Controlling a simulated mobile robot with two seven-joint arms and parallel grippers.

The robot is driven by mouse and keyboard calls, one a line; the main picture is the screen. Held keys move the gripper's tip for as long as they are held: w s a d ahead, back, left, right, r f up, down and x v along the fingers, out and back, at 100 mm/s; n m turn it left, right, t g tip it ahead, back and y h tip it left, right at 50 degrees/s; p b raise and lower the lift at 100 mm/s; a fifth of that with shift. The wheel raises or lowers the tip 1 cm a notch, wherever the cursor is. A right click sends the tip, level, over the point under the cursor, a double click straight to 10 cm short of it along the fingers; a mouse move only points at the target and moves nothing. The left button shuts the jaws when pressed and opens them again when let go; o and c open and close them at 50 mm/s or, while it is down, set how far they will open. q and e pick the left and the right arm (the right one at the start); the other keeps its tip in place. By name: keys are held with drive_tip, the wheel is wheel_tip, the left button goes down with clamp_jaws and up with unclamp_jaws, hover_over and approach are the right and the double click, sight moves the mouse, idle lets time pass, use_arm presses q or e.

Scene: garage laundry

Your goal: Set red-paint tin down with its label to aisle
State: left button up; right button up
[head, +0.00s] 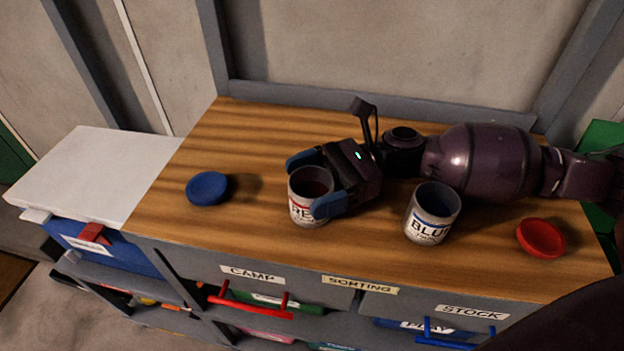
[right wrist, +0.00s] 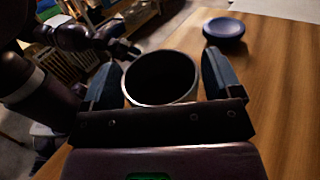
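The red-paint tin (head: 302,207) is an open white can with a red-lettered label reading "RE", the rest hidden by a finger. The label faces the front of the bench. The tin looks upright and on or just above the wood top; I cannot tell which. My right gripper (head: 314,184) comes from the right, its blue-grey fingers against opposite sides of the tin. In the right wrist view the tin's dark round mouth (right wrist: 160,78) lies between the fingers. What looks like my left gripper (right wrist: 124,50) shows small and dark there; its fingers are unclear.
The blue-paint tin (head: 432,214) stands to the right, under my right arm. A blue lid (head: 207,188) lies left and a red lid (head: 541,238) far right on the bench (head: 250,130). Labelled drawers are below the front edge. The wood around the blue lid is clear.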

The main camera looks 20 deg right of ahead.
drive_tip(key=shift+o, duration=1)
drive_tip(key=shift+r, duration=0.15)
drive_tip(key=d+p, duration=0.1)
drive_tip(key=d, duration=0.9)
drive_tip(key=shift+w+d, duration=0.15)
drive_tip(key=shift+d, duration=0.9)
